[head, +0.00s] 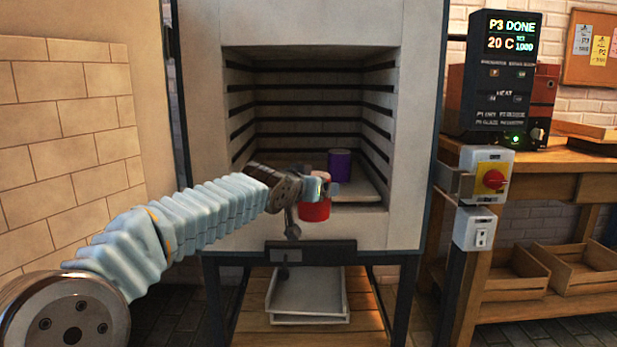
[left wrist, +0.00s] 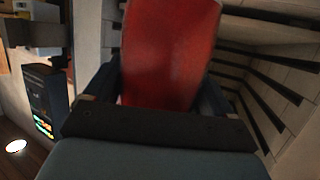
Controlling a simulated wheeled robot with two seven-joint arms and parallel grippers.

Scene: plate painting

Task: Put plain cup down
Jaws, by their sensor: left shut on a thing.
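My left gripper (head: 318,188) reaches into the mouth of the open kiln (head: 207,130). It is shut on a red cup (head: 314,210), held at the kiln's front opening. In the left wrist view the red cup (left wrist: 168,55) fills the space between the two fingers of the left gripper (left wrist: 160,95). Its surface looks plain red. A purple cup (head: 340,165) stands upright on the pale kiln shelf (head: 372,196), behind and to the right of the red one. I cannot tell whether the red cup's base touches the shelf. My right gripper is not in view.
Slotted brick walls flank the kiln chamber. A dark control box (head: 502,75) reads "P3 DONE" and 20 C. A switch box with a red knob (head: 490,178) is at the right. An empty white tray (head: 308,296) lies on the lower rack. Wooden crates (head: 575,265) stand far right.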

